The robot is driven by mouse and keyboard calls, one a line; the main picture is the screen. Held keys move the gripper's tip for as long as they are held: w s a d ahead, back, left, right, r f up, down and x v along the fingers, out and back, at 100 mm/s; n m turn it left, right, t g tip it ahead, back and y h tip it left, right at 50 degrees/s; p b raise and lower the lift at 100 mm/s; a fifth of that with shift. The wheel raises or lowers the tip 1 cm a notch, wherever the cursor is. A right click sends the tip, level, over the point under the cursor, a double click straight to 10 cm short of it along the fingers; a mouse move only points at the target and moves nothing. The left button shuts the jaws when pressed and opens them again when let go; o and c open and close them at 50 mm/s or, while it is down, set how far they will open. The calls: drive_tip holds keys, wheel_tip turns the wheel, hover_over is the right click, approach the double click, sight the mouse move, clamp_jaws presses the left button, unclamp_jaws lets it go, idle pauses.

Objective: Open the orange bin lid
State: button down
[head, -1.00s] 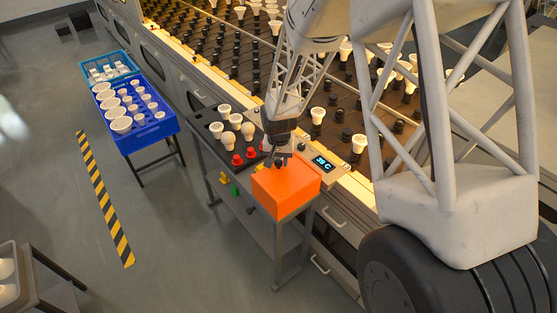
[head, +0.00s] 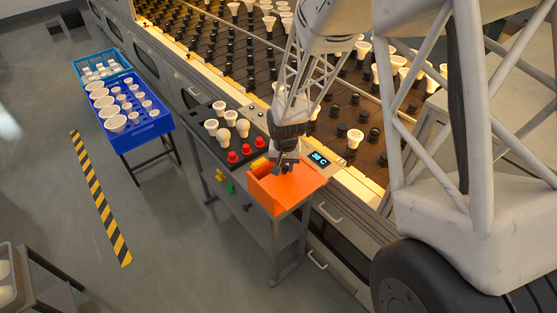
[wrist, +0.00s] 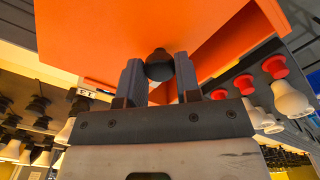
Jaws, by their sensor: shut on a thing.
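The orange bin (head: 261,193) stands on the near end of the grey cart. Its orange lid (head: 303,183) is shifted to the right, and an open gap shows at the bin's left side. My gripper (head: 286,166) is over the lid, pointing down. In the wrist view my gripper (wrist: 160,75) is shut on a dark round knob (wrist: 159,62) on the orange lid (wrist: 120,30), one finger on each side. Most of the bin's inside is hidden from the head view.
Red knobs (head: 246,149) and white bulbs (head: 222,135) sit on the cart's black panel left of the bin. A lit display (head: 319,159) is close behind it. The bulb rack (head: 250,70) rises behind. A blue crate (head: 150,128) stands farther left; the floor between is open.

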sight(297, 185)
drive_tip(key=s+d, duration=0.4)
drive_tip(key=shift+s+d, duration=0.3)
drive_tip(key=shift+d, duration=0.05)
drive_tip(key=c, duration=0.8)
unclamp_jaws()
drive_tip(key=shift+r, duration=0.15)
wheel_tip(297, 185, up, 8)
drive_tip(key=shift+f, duration=0.25)
